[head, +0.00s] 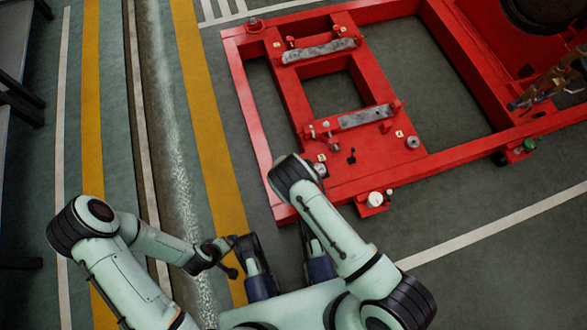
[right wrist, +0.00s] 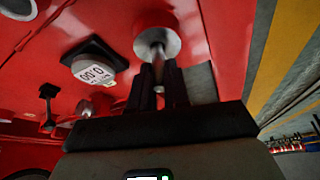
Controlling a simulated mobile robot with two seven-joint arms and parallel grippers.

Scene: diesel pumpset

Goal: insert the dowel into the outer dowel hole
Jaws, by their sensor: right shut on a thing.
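In the right wrist view my right gripper (right wrist: 160,82) is shut on the dowel (right wrist: 158,68), a thin metal pin between its dark fingers. The dowel's far end is at a round metal boss (right wrist: 157,42) on the red frame, where the outer dowel hole appears to be. I cannot tell whether the tip is inside the hole or only in front of it. In the head view my right wrist (head: 290,171) covers this spot on the red frame (head: 350,178), and the fingers are hidden. My left gripper (head: 230,257) appears open and empty over the floor.
A black-framed dial (right wrist: 94,72) and a black knob (right wrist: 48,92) stand close to the right gripper. Two grey metal pads (head: 318,51) (head: 365,117) lie on the red frame. The striped floor at left is clear.

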